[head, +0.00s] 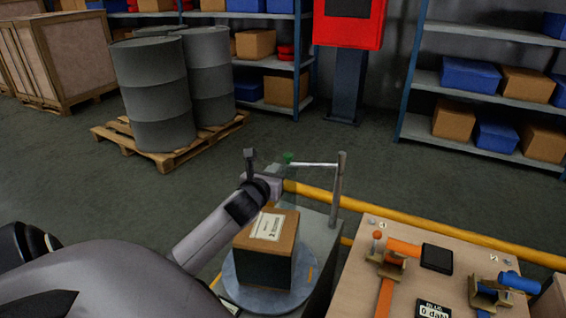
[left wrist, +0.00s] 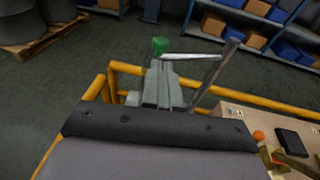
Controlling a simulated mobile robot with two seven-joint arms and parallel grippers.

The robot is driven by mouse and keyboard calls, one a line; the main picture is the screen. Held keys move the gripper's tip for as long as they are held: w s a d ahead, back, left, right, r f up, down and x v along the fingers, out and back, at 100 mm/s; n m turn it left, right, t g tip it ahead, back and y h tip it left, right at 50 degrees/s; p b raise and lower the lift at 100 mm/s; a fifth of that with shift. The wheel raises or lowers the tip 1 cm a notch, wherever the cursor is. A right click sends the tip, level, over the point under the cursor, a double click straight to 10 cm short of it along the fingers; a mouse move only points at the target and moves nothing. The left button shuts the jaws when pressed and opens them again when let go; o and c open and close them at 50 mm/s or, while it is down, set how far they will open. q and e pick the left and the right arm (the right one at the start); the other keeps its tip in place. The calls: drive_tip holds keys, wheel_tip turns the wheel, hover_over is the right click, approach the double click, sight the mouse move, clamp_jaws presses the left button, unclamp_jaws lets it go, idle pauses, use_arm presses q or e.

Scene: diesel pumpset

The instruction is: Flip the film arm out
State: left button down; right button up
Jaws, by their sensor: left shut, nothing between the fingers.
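The film arm (head: 315,164) is a thin pale bar running left from the top of a grey post (head: 338,190), with a green end piece (head: 288,157). The bar also shows in the left wrist view (left wrist: 192,57), with its green end (left wrist: 160,46) just beyond my fingers. My left gripper (head: 277,184) is shut and empty, close to the green end and slightly below it in the picture. I cannot tell whether they touch. A carton (head: 264,262) stands on a round grey turntable (head: 237,292) under my left arm. My right gripper is out of view.
A wooden bench (head: 372,228) with orange and blue strap devices stands at right. A yellow rail (head: 430,232) runs behind it. Drums (head: 152,95) on a pallet, a red cabinet (head: 348,25) and shelves stand farther back, with clear floor between.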

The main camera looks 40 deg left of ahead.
sight(286, 157)
use_arm(q)
drive_tip(key=shift+x, duration=3.55)
